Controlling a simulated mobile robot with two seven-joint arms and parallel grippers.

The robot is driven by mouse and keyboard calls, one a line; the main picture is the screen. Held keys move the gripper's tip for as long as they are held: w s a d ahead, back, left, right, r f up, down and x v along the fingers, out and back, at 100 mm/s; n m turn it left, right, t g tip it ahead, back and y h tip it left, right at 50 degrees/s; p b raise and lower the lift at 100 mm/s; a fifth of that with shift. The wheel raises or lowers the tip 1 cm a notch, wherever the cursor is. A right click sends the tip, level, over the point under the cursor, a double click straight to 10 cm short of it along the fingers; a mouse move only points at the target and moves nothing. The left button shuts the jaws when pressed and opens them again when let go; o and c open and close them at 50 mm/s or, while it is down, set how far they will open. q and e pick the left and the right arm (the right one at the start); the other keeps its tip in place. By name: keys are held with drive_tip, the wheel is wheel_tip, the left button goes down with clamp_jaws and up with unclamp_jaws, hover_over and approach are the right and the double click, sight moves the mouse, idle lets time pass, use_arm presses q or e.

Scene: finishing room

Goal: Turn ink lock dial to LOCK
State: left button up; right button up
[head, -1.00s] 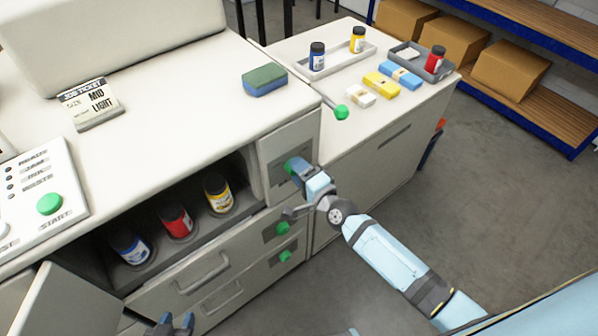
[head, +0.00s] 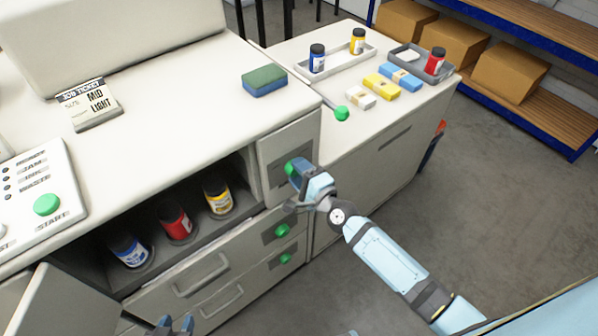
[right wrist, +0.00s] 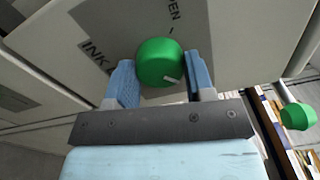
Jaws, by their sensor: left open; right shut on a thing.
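The ink lock dial is a green round knob (right wrist: 160,62) on a grey plate on the machine's front, with a white pointer mark at its lower right. Beside it the right wrist view shows the lettering "INK" and part of "PEN". My right gripper (right wrist: 160,78) is shut on the dial, one blue finger on each side. In the head view the dial (head: 291,168) shows just beyond my right gripper (head: 299,176). My left gripper (head: 172,326) is open and empty at the bottom edge, near an open door. The word LOCK is not visible.
An open bay holds blue, red and yellow ink bottles (head: 218,198). Below the dial are two more green knobs (head: 282,230). A green-ended lever (head: 341,113) juts out above right. A side table (head: 345,140) carries trays, bottles and packs. Floor at right is clear.

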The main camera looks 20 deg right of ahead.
drive_tip(key=o, duration=0.9)
drive_tip(key=b+v, duration=0.1)
drive_tip(key=v, duration=1.2)
drive_tip(key=shift+s+d, duration=0.1)
drive_tip(key=shift+s, duration=0.3)
drive_tip(key=shift+r, duration=0.1)
drive_tip(key=s+n+g+h+p, duration=0.1)
drive_tip(key=s+n+g+p, duration=0.1)
drive_tip(key=n, duration=0.4)
drive_tip(key=s+a+n+g+h+p, duration=0.1)
drive_tip(key=s+n+g+p, duration=0.1)
drive_tip(key=s+n+p, duration=0.3)
drive_tip(key=s+a+n+g+p, duration=0.1)
drive_tip(key=s+n+g+p, duration=0.1)
drive_tip(key=n, duration=0.5)
drive_tip(key=shift+s+f+n+h+p, duration=0.1)
drive_tip(key=shift+s+n+h+p, duration=0.1)
drive_tip(key=shift+s+p, duration=0.35)
drive_tip(key=shift+s+f+n+h+p, duration=0.2)
drive_tip(key=shift+s+p, duration=0.1)
drive_tip(key=shift+s, duration=0.45)
drive_tip(key=shift+s+d+f, duration=0.1)
drive_tip(key=shift+d+f, duration=0.05)
